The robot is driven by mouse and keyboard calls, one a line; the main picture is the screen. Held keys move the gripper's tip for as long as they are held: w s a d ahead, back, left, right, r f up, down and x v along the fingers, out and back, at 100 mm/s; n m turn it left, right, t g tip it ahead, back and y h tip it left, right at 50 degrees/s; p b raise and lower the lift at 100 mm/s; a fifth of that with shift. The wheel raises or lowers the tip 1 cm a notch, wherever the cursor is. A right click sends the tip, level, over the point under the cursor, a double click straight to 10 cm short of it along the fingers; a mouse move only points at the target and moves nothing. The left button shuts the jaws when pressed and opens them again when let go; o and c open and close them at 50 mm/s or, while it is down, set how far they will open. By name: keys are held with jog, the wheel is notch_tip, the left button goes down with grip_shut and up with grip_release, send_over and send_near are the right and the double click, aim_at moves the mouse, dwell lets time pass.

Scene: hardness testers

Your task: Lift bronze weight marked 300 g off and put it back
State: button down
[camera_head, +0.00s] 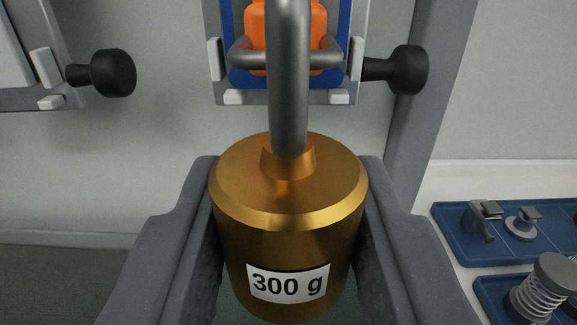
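The bronze weight (290,240) with a white "300 g" label stands upright in the middle of the view. A thick grey metal hook or rod (288,80) rises from the collar on its top, in front of an orange part. My gripper (290,215) has one dark grey finger on each side of the weight. Both fingers appear to press against its sides. The underside of the weight is hidden, so I cannot tell what is beneath it.
Behind the weight is a blue-backed holder (240,78) with an orange piece (262,35) and a black knob (408,69) on its right. Another black knob (112,73) is at left. Blue trays (455,245) with small metal parts lie at right.

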jog(key=shift+s+d+r+p, duration=0.1)
jog(key=shift+s+p, duration=0.55)
jog(key=shift+s, duration=0.8)
